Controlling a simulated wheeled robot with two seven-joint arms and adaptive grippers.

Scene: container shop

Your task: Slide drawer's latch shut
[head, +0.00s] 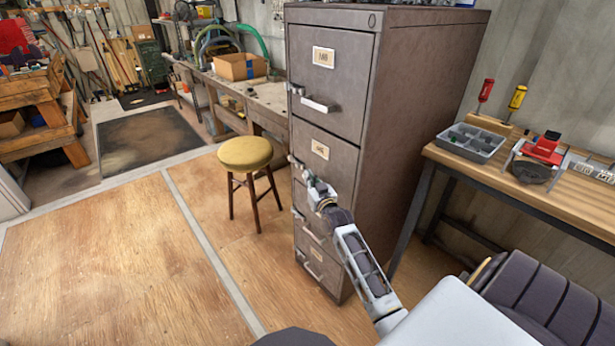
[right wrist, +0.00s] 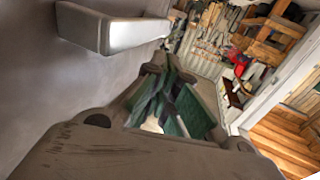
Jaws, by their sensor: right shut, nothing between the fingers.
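The grey metal filing cabinet (head: 415,130) stands upright with a column of drawers on its front. The top drawer (head: 328,75) has a label, a pale handle (head: 319,105) and a small latch (head: 296,89) at its left edge. The second drawer (head: 325,155) looks flush with the front. My right gripper (head: 300,167) is shut and empty at that drawer's left edge, hiding its latch area. In the right wrist view its green-padded fingers (right wrist: 172,105) are together, beside a pale drawer handle (right wrist: 115,32). Contact and latch position cannot be told. My left gripper is not visible.
A yellow-topped stool (head: 245,153) stands left of the cabinet. A workbench with a cardboard box (head: 240,67) is behind it. A wooden table (head: 560,195) with a grey tray (head: 470,142) and tools stands to the right. The wooden floor at left is clear.

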